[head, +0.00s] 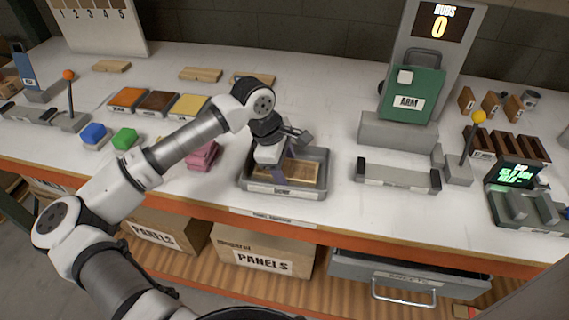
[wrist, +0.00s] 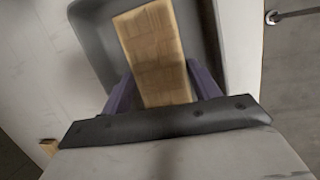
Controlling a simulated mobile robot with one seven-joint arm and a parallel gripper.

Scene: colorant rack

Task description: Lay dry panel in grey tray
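The wooden panel (head: 308,171) lies within the walls of the grey tray (head: 323,155), near the front of the bench. The wrist view shows the panel (wrist: 152,45) as a light brown board over the tray (wrist: 92,22). My gripper (head: 281,172) reaches down into the tray. The panel's near end is hidden behind the gripper body. Whether the panel's underside touches the tray floor cannot be told.
Pink blocks (head: 203,156) sit left of the tray. A grey fixture (head: 398,178) stands to its right, with a green ARM panel (head: 412,95) behind. Orange, brown and yellow trays (head: 158,103) and loose wooden boards (head: 201,75) lie at the back left. PANELS boxes (head: 262,258) are below.

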